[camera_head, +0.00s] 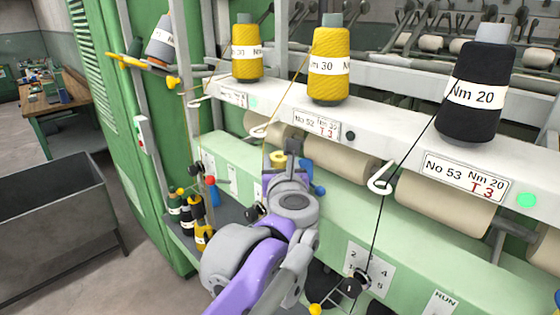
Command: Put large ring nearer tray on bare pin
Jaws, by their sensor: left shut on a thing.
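My left gripper (291,152) reaches up from the bottom centre to the green front of the machine. Its dark fingers are closed, but the thing between them is too small and covered to make out. A yellow, ring-like piece (278,158) shows just left of the fingers. I cannot tell whether it is held or sits behind them. A tray-like shelf (178,236) with small dark and yellow spools stands at lower left. I cannot clearly make out a large ring or a bare pin. My right gripper is not in view.
Yellow cones (329,75) and a black cone (475,90) stand on the white rail (375,130). A black thread runs down from the black cone. White hooks (381,178) jut from the rail. A grey bin (60,228) and a workbench (60,100) stand left, with open floor between bin and machine.

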